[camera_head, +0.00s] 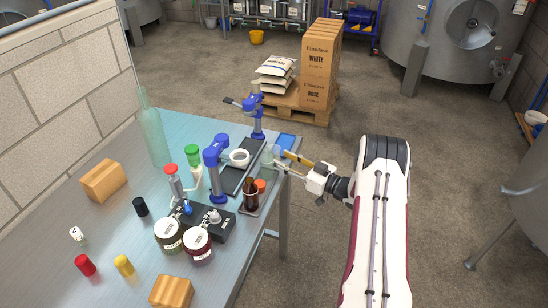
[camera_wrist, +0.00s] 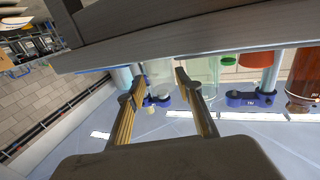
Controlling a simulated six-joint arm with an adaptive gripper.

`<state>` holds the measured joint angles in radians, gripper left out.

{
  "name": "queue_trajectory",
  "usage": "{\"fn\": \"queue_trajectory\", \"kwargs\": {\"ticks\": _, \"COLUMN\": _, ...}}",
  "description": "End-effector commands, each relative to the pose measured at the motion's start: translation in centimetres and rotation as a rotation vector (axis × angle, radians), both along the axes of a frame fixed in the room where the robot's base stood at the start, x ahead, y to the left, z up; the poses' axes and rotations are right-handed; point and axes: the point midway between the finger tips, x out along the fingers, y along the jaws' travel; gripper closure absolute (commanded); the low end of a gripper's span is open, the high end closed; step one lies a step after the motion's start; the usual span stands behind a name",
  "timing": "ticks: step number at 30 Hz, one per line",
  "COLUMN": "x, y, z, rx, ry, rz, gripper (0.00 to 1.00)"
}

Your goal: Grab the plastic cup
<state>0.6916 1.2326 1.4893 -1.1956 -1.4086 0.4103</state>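A small pale, see-through cup (camera_head: 268,156), which looks like the plastic cup, stands near the right edge of the steel table in the head view, partly hidden by my fingertips. My gripper (camera_head: 278,158) reaches in from the right at the table edge, its tips close beside the cup. In the wrist view my gripper (camera_wrist: 159,84) has its two yellow-padded fingers apart with nothing held. A clear cup-like shape (camera_wrist: 158,70) shows in the gap between them there. I cannot tell whether the fingertips touch it or how far it reaches between them.
The steel table (camera_head: 120,205) carries a blue-clamped stand (camera_head: 215,165), a brown bottle (camera_head: 251,198), two labelled jars, a dark box and a tall green glass bottle (camera_head: 153,135). A blue item (camera_head: 286,141) lies at the far corner. The floor right of the table is clear near the gripper.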

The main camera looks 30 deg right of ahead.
Motion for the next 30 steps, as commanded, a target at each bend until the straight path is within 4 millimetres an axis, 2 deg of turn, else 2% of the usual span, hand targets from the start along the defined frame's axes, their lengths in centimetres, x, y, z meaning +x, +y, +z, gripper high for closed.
{"fn": "queue_trajectory", "kwargs": {"ticks": 8, "x": 1.0, "y": 0.6, "z": 0.4, "rx": 0.0, "ry": -0.001, "rz": 0.001, "gripper": 0.65}}
{"fn": "queue_trajectory", "kwargs": {"ticks": 19, "x": 4.2, "y": 2.3, "z": 1.0, "rx": -0.002, "ry": 0.0, "rz": 0.0, "gripper": 0.65}}
{"fn": "queue_trajectory", "kwargs": {"ticks": 30, "x": 4.6, "y": 2.4, "z": 1.0, "rx": -0.002, "ry": 0.001, "rz": -0.002, "gripper": 0.65}}
